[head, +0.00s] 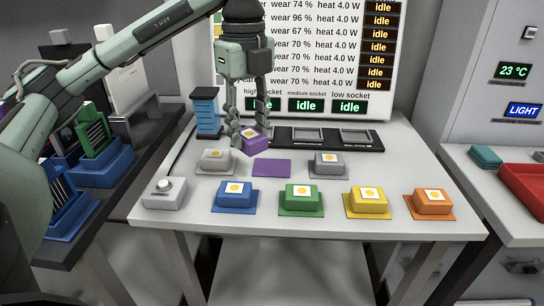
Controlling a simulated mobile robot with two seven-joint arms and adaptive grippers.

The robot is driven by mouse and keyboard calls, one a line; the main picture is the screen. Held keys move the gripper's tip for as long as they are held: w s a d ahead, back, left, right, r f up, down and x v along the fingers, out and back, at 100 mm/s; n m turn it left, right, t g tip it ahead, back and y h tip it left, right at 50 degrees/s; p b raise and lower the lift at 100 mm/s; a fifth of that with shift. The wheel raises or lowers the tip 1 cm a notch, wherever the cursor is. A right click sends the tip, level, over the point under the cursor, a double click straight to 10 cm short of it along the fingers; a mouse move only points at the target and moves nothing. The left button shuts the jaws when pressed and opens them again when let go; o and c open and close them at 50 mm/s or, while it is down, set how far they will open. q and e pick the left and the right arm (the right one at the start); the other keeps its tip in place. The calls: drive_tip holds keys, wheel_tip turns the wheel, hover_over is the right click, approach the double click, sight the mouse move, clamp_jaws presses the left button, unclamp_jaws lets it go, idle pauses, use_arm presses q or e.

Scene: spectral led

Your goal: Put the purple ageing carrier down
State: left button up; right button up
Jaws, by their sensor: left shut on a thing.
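My left gripper (250,130) comes down from above at the back of the white table. It is shut on the purple ageing carrier (255,143), a small purple block with a white top and a yellow disc. The carrier is at the front of the dark socket strip (325,139), behind and left of a flat purple mat (272,168). The mat is bare. I cannot tell whether the carrier touches the surface below. My right gripper is not in view.
A light carrier (215,160) and a grey carrier (329,163) flank the purple mat. Blue (236,195), green (300,198), yellow (367,203) and orange (432,202) carriers line the front. A blue stack (206,112) stands left of the gripper, a button box (164,192) at the front left.

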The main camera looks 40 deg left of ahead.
use_arm(q)
drive_tip(key=w+f, duration=0.2)
drive_tip(key=w, duration=0.1)
drive_tip(key=w+d+f, duration=0.1)
drive_tip(key=w, duration=0.1)
drive_tip(key=shift+w+f, duration=0.3)
drive_tip(key=shift+w, duration=0.15)
wheel_tip(320, 180, down, 3)
drive_tip(key=shift+s+f, duration=0.1)
drive_tip(key=shift+f, duration=0.35)
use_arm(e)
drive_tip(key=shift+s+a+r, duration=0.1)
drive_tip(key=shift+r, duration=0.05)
use_arm(q)
drive_tip(key=shift+f, duration=0.15)
drive_tip(key=o, duration=1.3)
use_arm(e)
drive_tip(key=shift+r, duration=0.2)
